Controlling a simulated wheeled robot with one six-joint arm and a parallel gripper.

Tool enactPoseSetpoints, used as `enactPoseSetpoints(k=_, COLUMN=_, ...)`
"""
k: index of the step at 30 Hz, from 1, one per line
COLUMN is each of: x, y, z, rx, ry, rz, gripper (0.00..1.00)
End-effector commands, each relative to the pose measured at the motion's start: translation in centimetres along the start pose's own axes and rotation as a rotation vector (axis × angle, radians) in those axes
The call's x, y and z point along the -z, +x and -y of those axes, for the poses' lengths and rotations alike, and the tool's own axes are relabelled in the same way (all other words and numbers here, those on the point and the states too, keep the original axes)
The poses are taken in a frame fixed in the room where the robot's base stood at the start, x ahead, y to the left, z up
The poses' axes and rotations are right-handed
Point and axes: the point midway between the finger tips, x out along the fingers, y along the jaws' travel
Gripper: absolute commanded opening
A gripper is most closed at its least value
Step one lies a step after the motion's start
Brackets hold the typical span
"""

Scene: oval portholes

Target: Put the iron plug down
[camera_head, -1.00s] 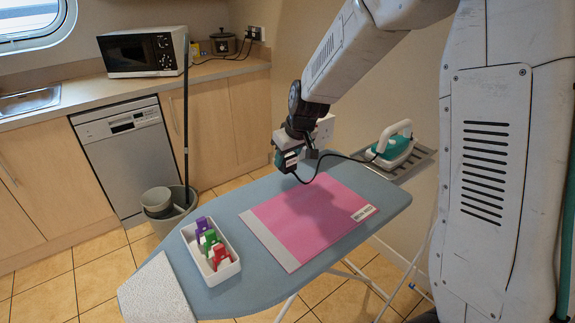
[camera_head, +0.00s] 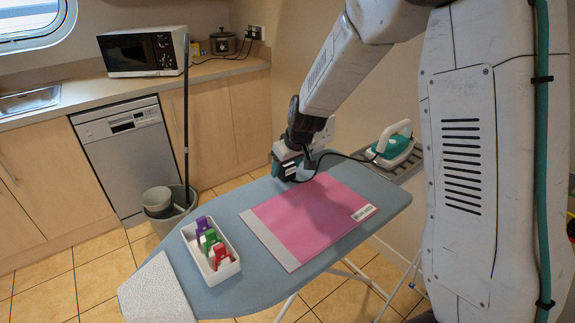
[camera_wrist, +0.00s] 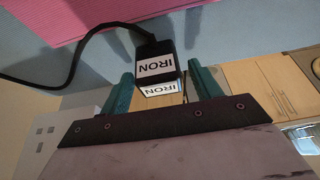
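The iron plug (camera_wrist: 157,62) is a black block with white IRON labels in the wrist view. It lies between and just beyond the tips of my gripper (camera_wrist: 160,72), with a narrow gap to each teal finger. The fingers stand apart. The plug is hard to make out there. Its black cord runs to the teal and white iron (camera_head: 393,146) on the metal rest at the right.
A pink mat (camera_head: 310,218) lies on the board, right of my gripper. A white tray (camera_head: 226,271) with coloured items and a white textured piece (camera_head: 155,292) are at the near end. A white wall socket (camera_wrist: 52,140) is behind. A bucket (camera_head: 172,212) stands on the floor.

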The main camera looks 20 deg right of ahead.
Motion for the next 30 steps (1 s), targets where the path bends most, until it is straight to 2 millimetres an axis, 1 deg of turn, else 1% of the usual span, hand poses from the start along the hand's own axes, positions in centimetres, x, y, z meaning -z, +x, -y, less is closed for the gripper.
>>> enactPoseSetpoints(k=4, x=0.1, y=-0.2, z=0.0, rx=0.0, ry=0.0, rz=-0.001, gripper=0.63)
enactPoseSetpoints(k=7, x=0.2, y=-1.1, z=0.0, rx=-0.001, ry=0.0, rz=-0.003, gripper=0.63)
enactPoseSetpoints(k=11, x=0.3, y=-3.4, z=0.0, rx=-0.002, ry=-0.001, rz=-0.006, gripper=0.63)
enactPoseSetpoints(k=18, x=0.2, y=-8.7, z=-0.1, rx=-0.002, ry=0.0, rz=-0.004, gripper=0.63)
enactPoseSetpoints(k=21, x=0.2, y=-10.3, z=-0.1, rx=-0.001, ry=0.001, rz=-0.003, gripper=0.63)
enactPoseSetpoints(k=25, x=0.1, y=-11.7, z=0.0, rx=-0.001, ry=0.0, rz=-0.001, gripper=0.63)
enactPoseSetpoints(k=30, x=0.1, y=-12.3, z=0.0, rx=-0.001, ry=0.0, rz=-0.001, gripper=0.63)
